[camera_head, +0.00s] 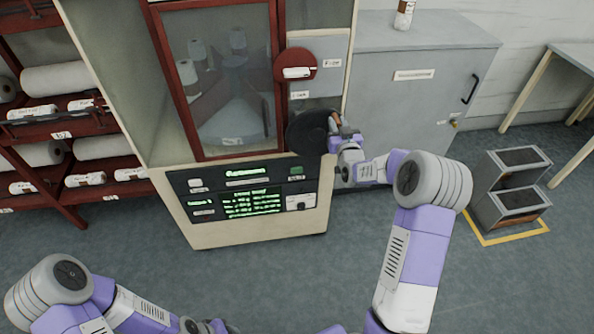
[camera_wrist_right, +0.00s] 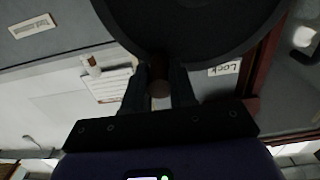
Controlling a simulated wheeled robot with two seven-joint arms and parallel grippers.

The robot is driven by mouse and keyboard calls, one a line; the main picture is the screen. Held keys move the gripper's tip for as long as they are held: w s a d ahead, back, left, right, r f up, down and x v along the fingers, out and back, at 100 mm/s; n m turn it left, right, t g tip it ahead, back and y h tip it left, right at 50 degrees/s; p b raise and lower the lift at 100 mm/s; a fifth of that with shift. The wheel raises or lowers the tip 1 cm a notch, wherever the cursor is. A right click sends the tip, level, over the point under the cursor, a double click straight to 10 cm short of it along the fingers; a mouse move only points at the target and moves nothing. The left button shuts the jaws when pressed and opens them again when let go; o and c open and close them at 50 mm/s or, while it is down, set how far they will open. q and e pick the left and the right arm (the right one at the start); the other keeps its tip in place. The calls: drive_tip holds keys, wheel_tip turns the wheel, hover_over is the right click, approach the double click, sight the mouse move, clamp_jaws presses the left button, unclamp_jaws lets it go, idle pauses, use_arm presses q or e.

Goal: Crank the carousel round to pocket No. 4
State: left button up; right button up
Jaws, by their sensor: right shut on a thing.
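The carousel (camera_head: 230,118) stands behind the glass door of the cabinet, with several pale rolls (camera_head: 187,72) on it. A small label (camera_head: 232,141) shows low behind the glass; its writing is too small to read. The black crank wheel (camera_head: 306,130) is on the right of the cabinet. My right gripper (camera_head: 338,132) is at the wheel's right edge. In the right wrist view its two dark fingers are shut on the brown crank handle (camera_wrist_right: 159,88), just below the wheel (camera_wrist_right: 185,25). My left gripper (camera_head: 212,326) is partly in view at the bottom edge, away from the cabinet; its jaws are unclear.
A control panel (camera_head: 245,205) with green displays is below the door. A red round plate (camera_head: 296,64) sits above the crank. A grey locker (camera_head: 415,90) stands to the right, a grey step (camera_head: 512,185) beyond it. Red shelves (camera_head: 75,130) with rolls are on the left.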

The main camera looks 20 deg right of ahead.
drive_tip(key=a, duration=0.2)
drive_tip(key=shift+w+a+r, duration=0.25)
drive_tip(key=shift+a+r, duration=0.1)
drive_tip(key=shift+w+a+r, duration=0.15)
drive_tip(key=shift+w+a, duration=0.05)
drive_tip(key=shift+a, duration=0.65)
drive_tip(key=o, duration=1)
drive_tip(key=shift+d+r, duration=0.1)
drive_tip(key=shift+r, duration=0.05)
drive_tip(key=b+v, duration=0.4)
drive_tip(key=v, duration=0.6)
drive_tip(key=shift+d, duration=0.1)
